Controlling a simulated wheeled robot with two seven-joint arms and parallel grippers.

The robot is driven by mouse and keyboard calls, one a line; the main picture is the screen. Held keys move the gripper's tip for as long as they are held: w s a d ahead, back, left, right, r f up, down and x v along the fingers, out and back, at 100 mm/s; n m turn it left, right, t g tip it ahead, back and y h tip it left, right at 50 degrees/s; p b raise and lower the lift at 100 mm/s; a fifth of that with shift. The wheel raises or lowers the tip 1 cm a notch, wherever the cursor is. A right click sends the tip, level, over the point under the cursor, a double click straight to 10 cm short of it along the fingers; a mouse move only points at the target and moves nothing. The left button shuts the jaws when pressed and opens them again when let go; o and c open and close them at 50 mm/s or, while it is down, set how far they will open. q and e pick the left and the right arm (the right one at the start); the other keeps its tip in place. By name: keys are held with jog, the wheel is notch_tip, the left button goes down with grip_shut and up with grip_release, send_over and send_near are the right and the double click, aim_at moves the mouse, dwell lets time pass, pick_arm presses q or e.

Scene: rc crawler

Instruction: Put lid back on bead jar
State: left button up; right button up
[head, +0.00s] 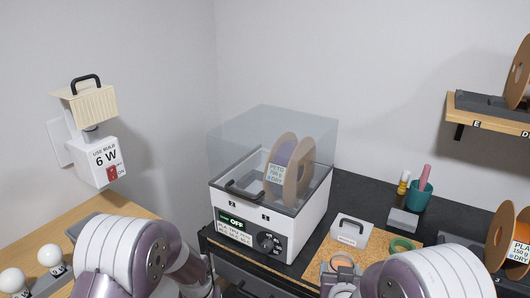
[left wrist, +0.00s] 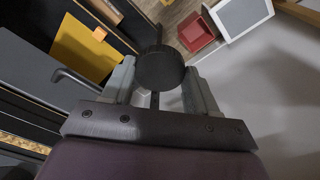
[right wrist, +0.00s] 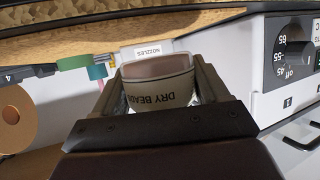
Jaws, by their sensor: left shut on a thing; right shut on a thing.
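The lid (left wrist: 160,70) is a round black piece held between the fingers of my left gripper (left wrist: 157,82). In the head view this gripper is out of sight, and only my left arm shows at lower left. The bead jar (right wrist: 160,92) is pale with dark "DRY BEADS" lettering and a brownish top without a lid. My right gripper (right wrist: 165,100) is shut around its sides. The jar's orange-brown top (head: 343,264) also shows in the head view, just above the cork mat's front part, partly hidden by my right arm. Lid and jar are apart.
A filament dryer (head: 250,225) with a clear cover and a spool stands behind, between my arms. A white nozzles box (head: 348,232) and a green ring (head: 402,244) are on the cork mat (head: 378,240). A teal cup (head: 418,196) stands farther back.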

jog(key=shift+w+d+f+n+y, duration=0.15)
jog(key=shift+f+n+y, duration=0.1)
jog(key=shift+n+y, duration=0.35)
jog(key=shift+w+d+f+n+y, duration=0.15)
jog(key=shift+f+n+y, duration=0.05)
jog(key=shift+n+y, duration=0.35)
pick_arm(q)
jog(key=shift+m, duration=0.5)
jog(key=a+f, duration=0.2)
jog(key=a, duration=0.1)
jog(key=a+f, duration=0.1)
jog(key=shift+s+a, duration=0.1)
jog(key=shift+a, duration=0.1)
pick_arm(e)
jog(key=s+a+n+y, duration=0.4)
jog(key=s+a+y, duration=0.1)
jog(key=s+a, duration=0.5)
jog(key=shift+s+a+g, duration=0.3)
jog(key=shift+s+g, duration=0.1)
jog(key=shift+s, duration=0.2)
